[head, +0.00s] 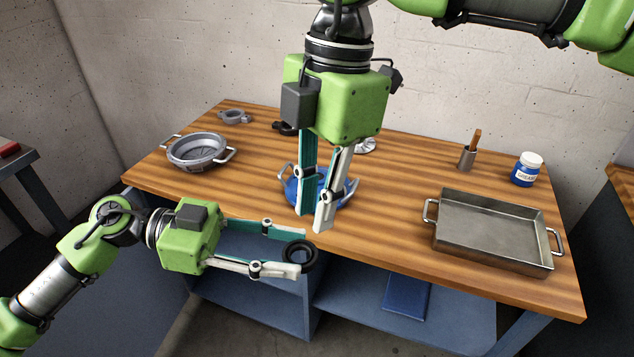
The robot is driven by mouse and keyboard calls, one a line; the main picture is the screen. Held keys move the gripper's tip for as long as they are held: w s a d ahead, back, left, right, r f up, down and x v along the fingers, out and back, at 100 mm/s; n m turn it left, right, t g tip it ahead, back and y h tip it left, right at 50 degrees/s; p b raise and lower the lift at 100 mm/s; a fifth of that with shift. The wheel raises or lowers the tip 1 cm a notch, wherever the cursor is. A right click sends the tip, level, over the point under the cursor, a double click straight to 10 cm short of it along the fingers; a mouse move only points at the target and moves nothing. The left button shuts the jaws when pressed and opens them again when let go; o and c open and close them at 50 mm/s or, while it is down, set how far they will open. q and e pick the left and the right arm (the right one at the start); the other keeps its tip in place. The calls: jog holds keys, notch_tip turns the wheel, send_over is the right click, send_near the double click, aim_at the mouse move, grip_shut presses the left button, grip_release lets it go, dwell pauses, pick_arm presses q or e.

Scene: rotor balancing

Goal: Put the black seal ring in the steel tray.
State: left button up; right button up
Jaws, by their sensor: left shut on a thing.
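The black seal ring (312,259) is between the fingertips of my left gripper (302,254), which is shut on it. It is held in front of the table's front edge, left of the steel tray. The steel tray (490,229) is a shallow rectangular pan with two side handles at the right of the table, and it looks empty. My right gripper (315,221) points down above the middle of the table, in front of a blue bowl. Its fingertips lie close together in the picture, and the gap is unclear.
A blue two-handled bowl (338,188) is partly hidden behind my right gripper. A grey two-handled pot (198,150) stands at the left. Bare wood (390,215) lies left of the tray.

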jog(key=f, duration=0.6)
jog(key=s+a+f, duration=0.1)
jog(key=f, duration=0.2)
jog(key=shift+a, duration=0.1)
grip_shut()
pick_arm(q)
jog(key=o, duration=1)
